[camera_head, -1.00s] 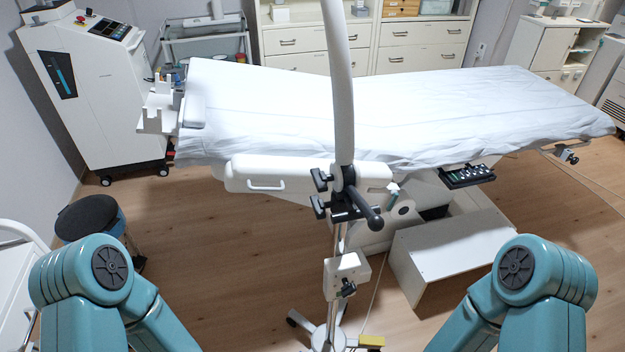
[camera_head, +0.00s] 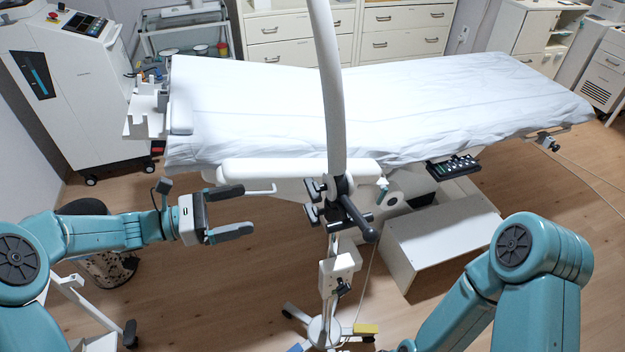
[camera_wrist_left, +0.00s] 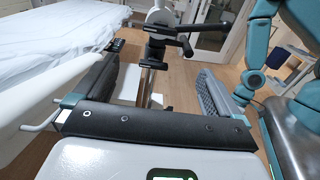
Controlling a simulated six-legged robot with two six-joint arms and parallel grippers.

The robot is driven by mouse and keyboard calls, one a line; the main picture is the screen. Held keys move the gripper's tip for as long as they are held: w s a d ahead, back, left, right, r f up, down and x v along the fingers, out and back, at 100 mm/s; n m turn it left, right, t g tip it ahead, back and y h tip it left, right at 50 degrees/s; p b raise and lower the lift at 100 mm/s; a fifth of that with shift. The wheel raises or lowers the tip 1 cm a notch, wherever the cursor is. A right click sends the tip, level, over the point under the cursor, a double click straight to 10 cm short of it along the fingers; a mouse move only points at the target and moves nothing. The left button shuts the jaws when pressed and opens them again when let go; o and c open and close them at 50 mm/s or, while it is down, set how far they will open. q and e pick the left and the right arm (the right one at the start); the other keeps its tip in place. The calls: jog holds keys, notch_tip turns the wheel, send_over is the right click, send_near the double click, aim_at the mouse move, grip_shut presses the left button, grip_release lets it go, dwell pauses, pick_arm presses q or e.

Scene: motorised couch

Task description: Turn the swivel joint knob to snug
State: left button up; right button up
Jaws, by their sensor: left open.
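A black swivel joint (camera_head: 345,200) clamps the white curved arm to the upright stand pole. Its black knobs (camera_head: 313,191) stick out to the left, and a thicker black handle (camera_head: 360,220) points down to the right. I cannot tell which one is the swivel joint knob. My left gripper (camera_head: 248,209) is open and empty, left of the knobs and apart from them, its fingers pointing right. In the left wrist view the joint (camera_wrist_left: 170,42) shows ahead, between and beyond the spread fingers (camera_wrist_left: 160,62). My right arm shows at lower right; its gripper is out of view.
The couch (camera_head: 400,100) with a white sheet lies behind the stand. A white side rail with a handle (camera_head: 262,188) is close to my left fingers. A white step box (camera_head: 440,245) stands right of the stand.

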aim_at(308, 191)
pick_arm(q)
jog(key=p+x, duration=0.1)
jog(key=x, duration=0.4)
jog(key=r+p+x, duration=0.1)
jog(key=x, duration=0.4)
jog(key=p+x, duration=0.1)
jog(key=x, duration=0.4)
jog(key=shift+d+r, duration=0.1)
jog(key=shift+r, duration=0.2)
jog(key=shift+w+d, duration=0.25)
jog(key=shift+d, duration=0.25)
jog(key=shift+f, duration=0.1)
jog(key=c, duration=1)
jog(key=shift+o, duration=0.2)
jog(key=shift+f+b, duration=0.15)
jog(key=shift+b, duration=0.2)
jog(key=m+b, duration=0.3)
jog(key=b, duration=0.3)
jog(key=m+b, duration=0.4)
jog(key=b, duration=0.2)
jog(key=shift+s+f+b, duration=0.15)
jog(key=shift+f+b, duration=0.05)
jog(key=shift+b, duration=0.2)
jog(key=shift+r+m+b, duration=0.25)
jog(key=shift+m+b, duration=0.75)
jog(key=shift+b, duration=0.15)
